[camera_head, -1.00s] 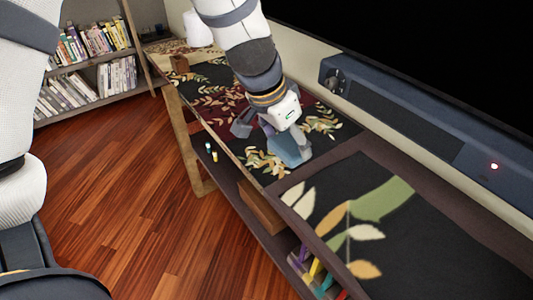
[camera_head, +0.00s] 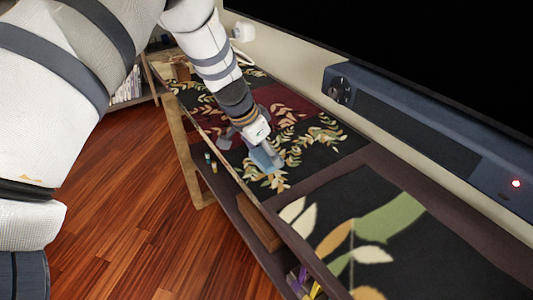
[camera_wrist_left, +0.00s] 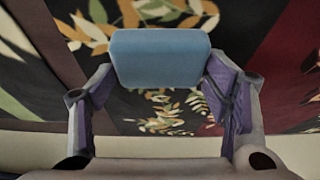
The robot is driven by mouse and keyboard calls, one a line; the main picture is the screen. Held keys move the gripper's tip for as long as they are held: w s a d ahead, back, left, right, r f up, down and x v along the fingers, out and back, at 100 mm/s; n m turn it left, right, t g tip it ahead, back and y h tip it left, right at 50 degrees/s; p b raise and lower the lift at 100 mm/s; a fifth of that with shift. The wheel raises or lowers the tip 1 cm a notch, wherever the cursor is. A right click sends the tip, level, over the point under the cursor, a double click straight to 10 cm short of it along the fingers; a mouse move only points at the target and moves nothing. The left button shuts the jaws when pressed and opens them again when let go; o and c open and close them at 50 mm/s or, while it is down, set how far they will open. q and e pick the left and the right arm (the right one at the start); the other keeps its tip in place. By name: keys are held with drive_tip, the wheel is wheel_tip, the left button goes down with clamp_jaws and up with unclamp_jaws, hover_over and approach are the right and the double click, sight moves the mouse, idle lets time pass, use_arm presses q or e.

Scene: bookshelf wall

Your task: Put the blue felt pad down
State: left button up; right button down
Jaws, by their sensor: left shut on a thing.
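The blue felt pad (camera_wrist_left: 160,58) is held between the two fingers of my left gripper (camera_wrist_left: 160,85) in the left wrist view. In the head view the pad (camera_head: 266,158) shows as a blue-grey piece at the tip of my left gripper (camera_head: 250,152). It is over the dark leaf-patterned top of the long low cabinet (camera_head: 330,150). I cannot tell whether the pad touches that surface. My right gripper is not in view.
A long dark speaker bar (camera_head: 400,120) with a red light stands behind the cabinet top, below a black screen (camera_head: 430,45). Small bottles (camera_head: 211,162) and a brown box (camera_head: 258,222) are on the lower shelf. Wooden floor (camera_head: 120,215) lies to the left.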

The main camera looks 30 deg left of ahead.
use_arm(q)
drive_tip(key=shift+f, duration=0.45)
drive_tip(key=shift+c, duration=0.4)
drive_tip(key=o, duration=1.1)
